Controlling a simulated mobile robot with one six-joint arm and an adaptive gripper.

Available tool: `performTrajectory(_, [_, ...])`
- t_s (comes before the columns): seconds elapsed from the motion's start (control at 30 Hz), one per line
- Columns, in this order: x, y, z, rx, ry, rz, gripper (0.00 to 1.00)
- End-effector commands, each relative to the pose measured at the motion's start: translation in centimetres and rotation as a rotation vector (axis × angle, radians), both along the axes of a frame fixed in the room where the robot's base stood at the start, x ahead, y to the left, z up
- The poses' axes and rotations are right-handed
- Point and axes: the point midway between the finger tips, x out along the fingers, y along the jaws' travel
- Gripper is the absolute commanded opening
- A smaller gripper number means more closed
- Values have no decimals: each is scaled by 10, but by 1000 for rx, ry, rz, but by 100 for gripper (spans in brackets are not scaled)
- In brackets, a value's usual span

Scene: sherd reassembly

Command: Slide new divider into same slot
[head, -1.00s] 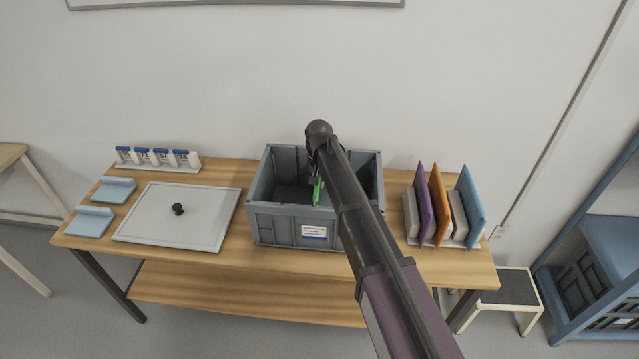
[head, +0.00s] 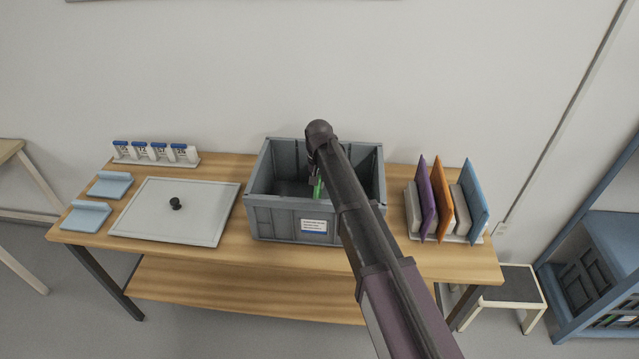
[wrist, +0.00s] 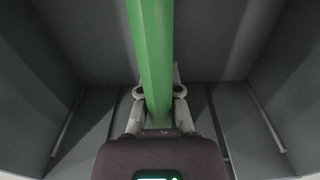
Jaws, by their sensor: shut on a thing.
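A grey crate (head: 275,226) with a white label on its front stands in the middle of the table. My gripper (wrist: 158,108) is inside the crate's opening, shut on a green divider (wrist: 152,45). In the head view the green divider (head: 318,189) shows as a narrow strip beside my arm, within the crate walls. The wrist view shows it edge-on between the fingers, with slot ribs (wrist: 272,125) on the crate's inner walls at either side. I cannot tell whether the divider's lower edge sits in a slot.
A rack on the right holds a purple panel (head: 426,200), an orange panel (head: 442,202) and a blue panel (head: 474,203). A flat grey lid (head: 195,212) with a black knob lies left of the crate.

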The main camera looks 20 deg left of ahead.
Motion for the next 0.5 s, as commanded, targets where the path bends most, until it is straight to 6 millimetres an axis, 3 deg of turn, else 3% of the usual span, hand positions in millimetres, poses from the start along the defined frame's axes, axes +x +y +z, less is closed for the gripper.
performTrajectory(0.47, [0, 0, -4, 0, 0, 0, 0])
performTrajectory(0.5, [0, 0, -4, 0, 0, 0, 12])
